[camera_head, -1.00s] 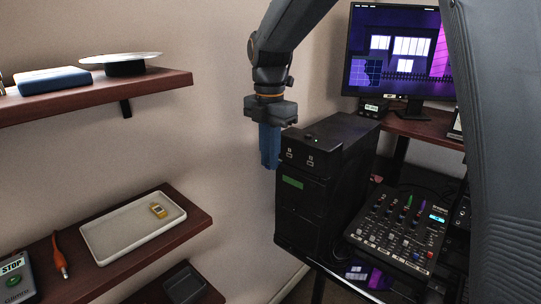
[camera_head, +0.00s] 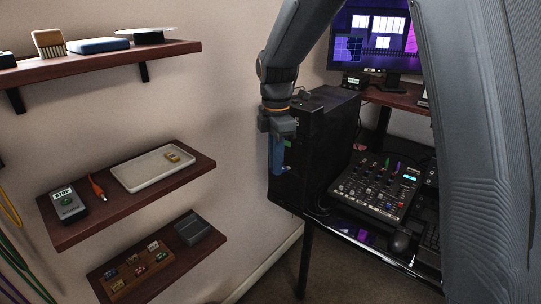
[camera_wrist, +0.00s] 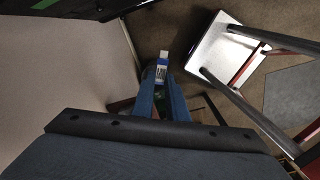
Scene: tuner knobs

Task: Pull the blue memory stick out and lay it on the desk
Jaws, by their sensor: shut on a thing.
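The blue memory stick (camera_wrist: 161,68) shows in the wrist view at the tips of my blue fingers, with a pale label and a light end pointing away from me. My gripper (camera_wrist: 160,84) is shut on it. Floor shows behind the stick, and I see no port around its end. In the head view my gripper (camera_head: 277,170) points down in front of the black computer tower (camera_head: 325,160), close to its front face. I cannot make out the stick there. The desk (camera_head: 350,238) shows at its front edge, below the tower and mixer.
A mixer (camera_head: 378,188), a mouse (camera_head: 400,242) and a keyboard (camera_head: 430,245) crowd the desk. A monitor (camera_head: 375,38) stands behind. Wall shelves at left hold a tray (camera_head: 150,175) with a small yellow item, a STOP box (camera_head: 67,205) and a dark bin (camera_head: 194,228).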

